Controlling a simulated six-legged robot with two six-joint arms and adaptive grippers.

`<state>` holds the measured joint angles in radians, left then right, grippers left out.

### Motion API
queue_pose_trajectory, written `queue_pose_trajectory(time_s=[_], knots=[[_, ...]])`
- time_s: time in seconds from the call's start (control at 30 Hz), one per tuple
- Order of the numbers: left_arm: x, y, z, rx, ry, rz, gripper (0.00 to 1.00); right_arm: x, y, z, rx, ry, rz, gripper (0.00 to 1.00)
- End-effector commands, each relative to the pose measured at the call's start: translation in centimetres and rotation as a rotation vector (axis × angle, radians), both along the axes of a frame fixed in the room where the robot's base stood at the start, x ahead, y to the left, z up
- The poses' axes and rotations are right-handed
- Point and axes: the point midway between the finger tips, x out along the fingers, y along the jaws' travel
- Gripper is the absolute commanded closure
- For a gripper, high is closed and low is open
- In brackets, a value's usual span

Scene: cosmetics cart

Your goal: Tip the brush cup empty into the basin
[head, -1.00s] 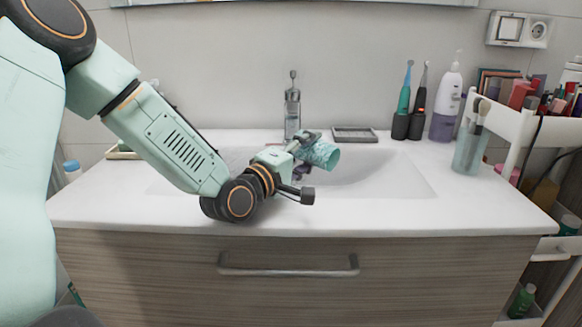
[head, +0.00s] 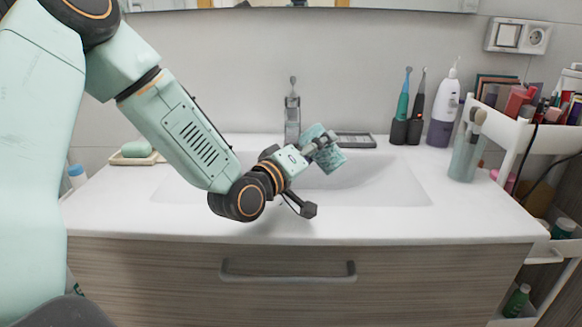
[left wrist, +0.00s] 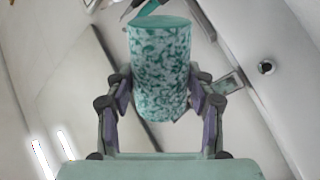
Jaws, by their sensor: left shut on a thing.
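The teal-and-white patterned cup (head: 330,158) is held over the basin (head: 385,185), tilted, with its long side slanting down to the right. My left gripper (head: 318,145) is shut on it. In the left wrist view, the cup (left wrist: 160,75) sits between the two fingers of my left gripper (left wrist: 160,105), and its far end shows as a plain teal face. I cannot tell whether that end is open or whether anything is inside. No loose brush shows in the visible part of the basin. My right gripper is out of view.
The faucet (head: 292,118) stands behind the cup. The front counter is clear.

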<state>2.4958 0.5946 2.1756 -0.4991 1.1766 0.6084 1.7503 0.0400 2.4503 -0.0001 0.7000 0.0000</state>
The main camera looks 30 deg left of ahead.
Motion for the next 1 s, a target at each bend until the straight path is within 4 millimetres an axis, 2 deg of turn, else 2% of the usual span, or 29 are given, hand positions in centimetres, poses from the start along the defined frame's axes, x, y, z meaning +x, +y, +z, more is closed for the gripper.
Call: queue_pose_trajectory(time_s=[0.03, 0.27, 0.57, 0.77, 1.0], knots=[[0.0, 0.0, 0.6, 0.040, -0.005, 0.001, 0.80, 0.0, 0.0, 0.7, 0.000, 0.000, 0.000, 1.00], [0.0, -0.3, 1.5, 0.237, -0.022, 0.003, 0.80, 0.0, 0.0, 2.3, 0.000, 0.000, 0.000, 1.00], [-0.3, -2.8, 3.1, 0.537, -0.052, 0.005, 0.80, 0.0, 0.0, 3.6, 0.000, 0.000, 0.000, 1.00], [-0.4, -4.0, 2.1, 0.724, -0.067, 0.006, 0.80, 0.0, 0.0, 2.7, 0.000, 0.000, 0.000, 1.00], [-0.5, -4.8, 3.1, 0.864, -0.082, 0.010, 0.80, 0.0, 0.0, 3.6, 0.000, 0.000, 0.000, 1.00]])
